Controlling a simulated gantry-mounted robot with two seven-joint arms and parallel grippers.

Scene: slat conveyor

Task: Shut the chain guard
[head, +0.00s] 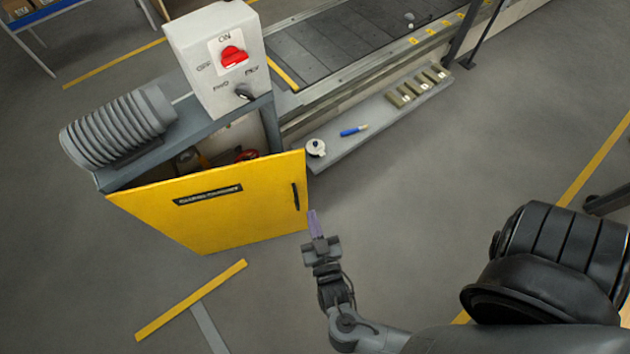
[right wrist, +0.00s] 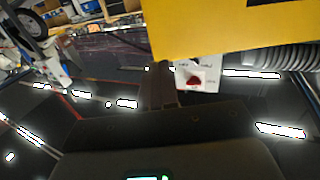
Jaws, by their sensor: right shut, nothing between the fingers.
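The chain guard (head: 225,215) is a yellow panel with a black label and a black handle (head: 296,196) near its right edge. It stands partly open, and the inside of the grey housing (head: 225,145) shows above and behind it. My right gripper (head: 313,215) is shut and empty, just right of the guard's right edge, close to the handle. I cannot tell whether it touches the panel. In the right wrist view the yellow guard (right wrist: 235,30) fills the upper right, beyond my shut fingers. My left gripper is not in view.
A white control box (head: 218,60) with a red switch and a black knob stands on the housing. A ribbed grey motor (head: 118,127) is at left. The slat conveyor (head: 345,40) runs to the back right, with a ledge (head: 345,150) holding small items.

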